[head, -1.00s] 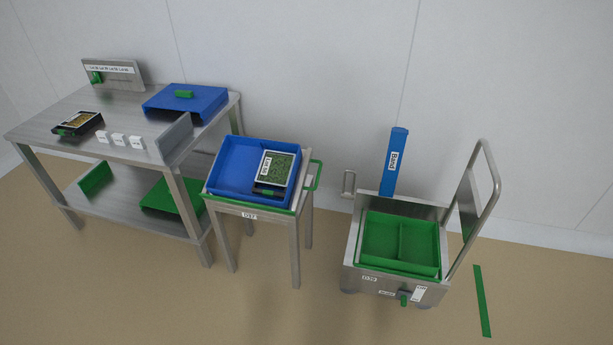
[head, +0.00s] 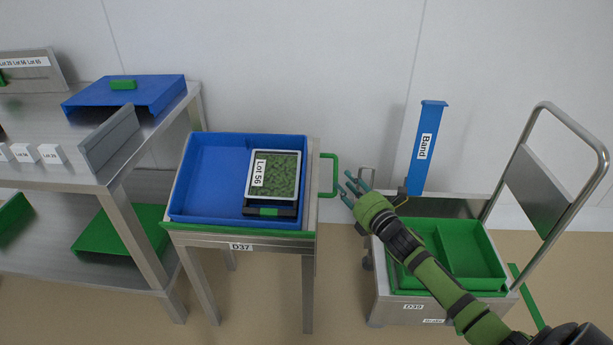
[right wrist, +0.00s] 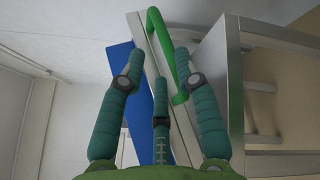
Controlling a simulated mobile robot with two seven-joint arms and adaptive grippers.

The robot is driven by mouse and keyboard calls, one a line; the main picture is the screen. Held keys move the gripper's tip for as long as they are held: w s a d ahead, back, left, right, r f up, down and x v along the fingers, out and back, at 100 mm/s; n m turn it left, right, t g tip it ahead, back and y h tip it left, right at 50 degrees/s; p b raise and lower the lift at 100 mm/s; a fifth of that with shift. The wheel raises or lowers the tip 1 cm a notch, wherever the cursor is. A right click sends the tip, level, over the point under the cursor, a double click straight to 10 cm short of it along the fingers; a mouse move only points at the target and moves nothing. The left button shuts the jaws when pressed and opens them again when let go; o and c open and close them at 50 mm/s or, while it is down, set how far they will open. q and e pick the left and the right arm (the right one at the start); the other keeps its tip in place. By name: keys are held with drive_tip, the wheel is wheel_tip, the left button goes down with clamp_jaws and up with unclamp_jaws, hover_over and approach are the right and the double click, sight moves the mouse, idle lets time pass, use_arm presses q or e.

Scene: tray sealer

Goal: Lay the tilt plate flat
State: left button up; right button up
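The tilt plate (head: 312,190) sits on top of the steel stand labelled D37. A green loop handle (head: 335,175) sticks out from its right side. A blue tray (head: 212,180) lies on the plate and hides most of it. The plate's exact angle is hard to judge. My right gripper (head: 350,189) is open and empty just right of the handle, apart from it. In the right wrist view the handle (right wrist: 167,52) shows beyond and between the spread fingers (right wrist: 157,75). My left gripper is not in view.
A black-based pack labelled Lot 56 (head: 272,182) lies in the blue tray. A steel cart (head: 385,305) with a green bin (head: 470,250) and a blue Band post (head: 424,148) stands at right. A steel workbench (head: 60,175) stands at left. Floor shows between stand and cart.

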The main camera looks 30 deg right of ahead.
sight(336, 172)
drive_tip(key=w+b, duration=0.1)
drive_tip(key=w, duration=0.4)
drive_tip(key=shift+w+d+f, duration=0.1)
drive_tip(key=shift+w, duration=0.25)
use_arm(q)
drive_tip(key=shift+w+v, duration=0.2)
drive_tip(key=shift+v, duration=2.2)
use_arm(e)
drive_tip(key=shift+w, duration=0.6)
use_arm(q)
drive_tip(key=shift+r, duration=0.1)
use_arm(e)
clamp_jaws()
